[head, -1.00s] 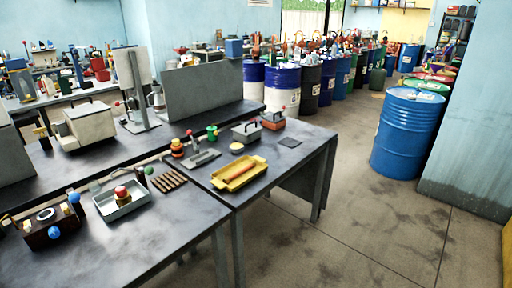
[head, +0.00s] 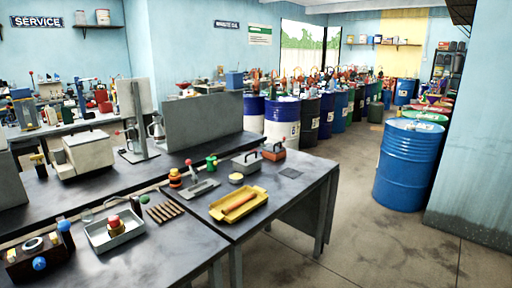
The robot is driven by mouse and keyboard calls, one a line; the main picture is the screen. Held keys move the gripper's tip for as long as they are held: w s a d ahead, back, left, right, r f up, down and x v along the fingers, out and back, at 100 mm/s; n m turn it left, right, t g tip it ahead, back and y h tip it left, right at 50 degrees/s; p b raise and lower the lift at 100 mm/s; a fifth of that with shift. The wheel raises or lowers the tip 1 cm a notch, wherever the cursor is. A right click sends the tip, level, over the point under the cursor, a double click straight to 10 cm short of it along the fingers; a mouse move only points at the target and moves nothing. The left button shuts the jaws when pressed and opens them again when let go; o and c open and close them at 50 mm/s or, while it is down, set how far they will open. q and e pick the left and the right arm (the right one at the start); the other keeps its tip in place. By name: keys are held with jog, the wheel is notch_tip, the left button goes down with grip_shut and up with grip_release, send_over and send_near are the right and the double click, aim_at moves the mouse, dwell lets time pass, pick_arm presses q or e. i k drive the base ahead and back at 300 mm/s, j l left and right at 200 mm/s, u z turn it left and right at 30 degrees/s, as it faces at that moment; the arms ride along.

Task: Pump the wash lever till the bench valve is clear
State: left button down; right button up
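A lever with a red knob (head: 189,163) stands on a flat grey base plate (head: 204,189) on the bench, left of the yellow tray; it looks like the wash lever. A part with a red top and a yellowish body (head: 114,225) sits in a shallow grey tray (head: 126,237) near the front; it may be the bench valve, but I cannot tell for sure. Whether it is clean is too small to see. A dark brown box with blue knobs (head: 22,264) is at the lower left. Neither of my grippers is in view.
A yellow tray (head: 257,191) holds a reddish rod. Several brown sticks (head: 165,211) lie beside the grey tray. A grey lidded box (head: 245,164) and a reddish-brown box (head: 274,151) stand behind. Blue drum (head: 407,163) at right; open floor (head: 350,225) lies between it and the bench.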

aim_at(145, 199)
jog(key=i, duration=0.85)
jog(key=l+z, duration=0.05)
